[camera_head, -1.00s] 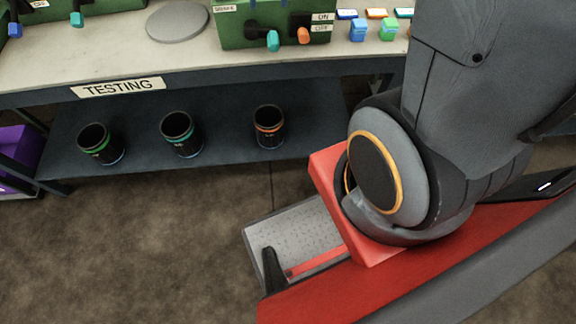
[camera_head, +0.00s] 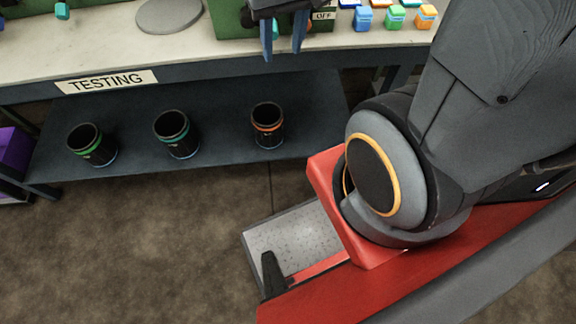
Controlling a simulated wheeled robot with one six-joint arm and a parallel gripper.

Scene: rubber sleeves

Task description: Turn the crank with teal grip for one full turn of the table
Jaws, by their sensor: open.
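My gripper (camera_head: 283,52) is open, its two blue-grey fingers pointing down in front of the green box (camera_head: 232,22) on the bench. Another teal grip (camera_head: 62,11) shows at the top left edge. A round grey disc (camera_head: 169,14) lies flat on the bench left of the box.
The bench (camera_head: 110,45) bears a TESTING label (camera_head: 107,81). An OFF label (camera_head: 323,15) is right of my gripper. Several coloured blocks (camera_head: 394,18) stand further right. Black cups (camera_head: 267,125) stand on the lower shelf (camera_head: 220,150). Open floor lies in front.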

